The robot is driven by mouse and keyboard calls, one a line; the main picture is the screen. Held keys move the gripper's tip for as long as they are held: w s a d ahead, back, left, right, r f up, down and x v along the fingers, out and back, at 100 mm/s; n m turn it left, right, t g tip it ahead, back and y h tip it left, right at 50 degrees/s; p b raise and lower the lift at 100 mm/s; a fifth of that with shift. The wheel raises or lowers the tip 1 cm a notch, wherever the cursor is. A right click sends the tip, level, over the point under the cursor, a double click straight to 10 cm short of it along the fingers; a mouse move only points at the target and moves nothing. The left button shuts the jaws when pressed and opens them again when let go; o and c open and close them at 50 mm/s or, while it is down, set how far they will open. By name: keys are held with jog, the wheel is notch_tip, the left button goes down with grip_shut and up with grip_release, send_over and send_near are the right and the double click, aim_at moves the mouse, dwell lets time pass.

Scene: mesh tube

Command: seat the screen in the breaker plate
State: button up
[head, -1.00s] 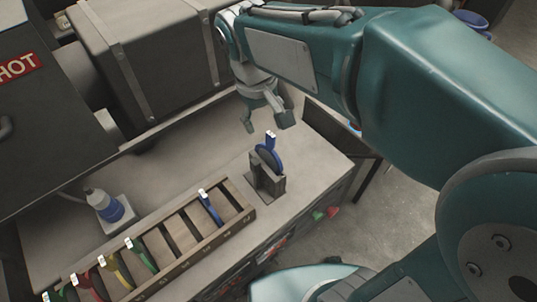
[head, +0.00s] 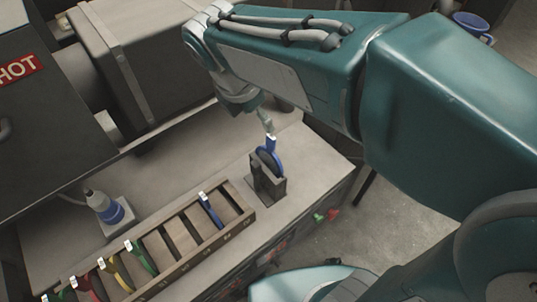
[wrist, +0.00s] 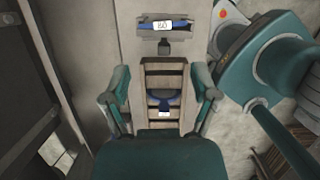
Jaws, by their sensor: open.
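A round blue-rimmed screen (head: 273,154) with a white tag stands upright in a dark slotted holder (head: 267,188) near the bench's right end. Its tagged blue edge (wrist: 178,24) shows at the top of the wrist view; the tag seems to read 60 or 80. I cannot tell whether the holder is the breaker plate. Another blue-handled screen (head: 211,212) sits in the wooden rack (head: 222,237) and shows between my fingers in the wrist view (wrist: 163,98). My gripper (wrist: 160,72) is open and empty. In the head view my gripper (head: 265,118) is partly hidden, above and behind the upright screen.
Green, yellow and red tagged screens (head: 120,272) fill the rack's left part; several middle slots are empty. A white and blue bottle (head: 104,207) stands behind the rack. A large machine marked HOT (head: 20,67) borders the bench at the back left.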

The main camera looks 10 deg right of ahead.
aim_at(269, 142)
jog(key=x, duration=1)
jog(key=shift+d+f, duration=0.1)
jog(key=shift+f, duration=0.3)
grip_shut()
